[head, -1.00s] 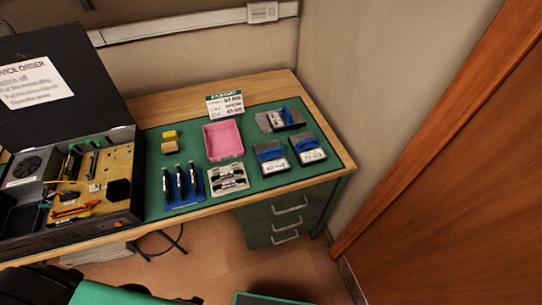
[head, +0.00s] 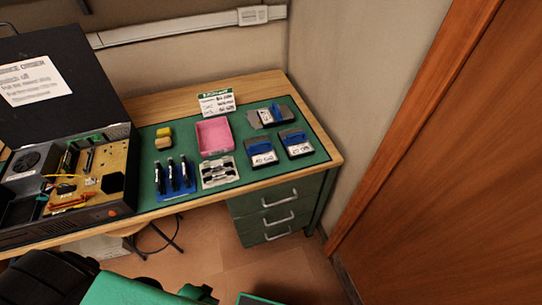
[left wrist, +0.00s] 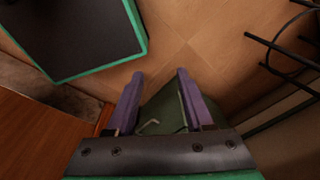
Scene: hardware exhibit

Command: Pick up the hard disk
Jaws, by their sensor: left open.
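Three grey drive-like units with blue tops or handles and white labels lie on the green mat at the right of the desk in the head view: one at the back (head: 268,117), one at front left (head: 260,152) and one at front right (head: 297,144). Their labels are too small to read with certainty, so I cannot tell which is the hard disk. My left gripper (left wrist: 160,74) is open and empty in the left wrist view, pointing over the floor, apart from the units. My right gripper is not in view.
An open computer case (head: 70,180) stands at left. A wall and wooden door (head: 440,170) close the right side.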

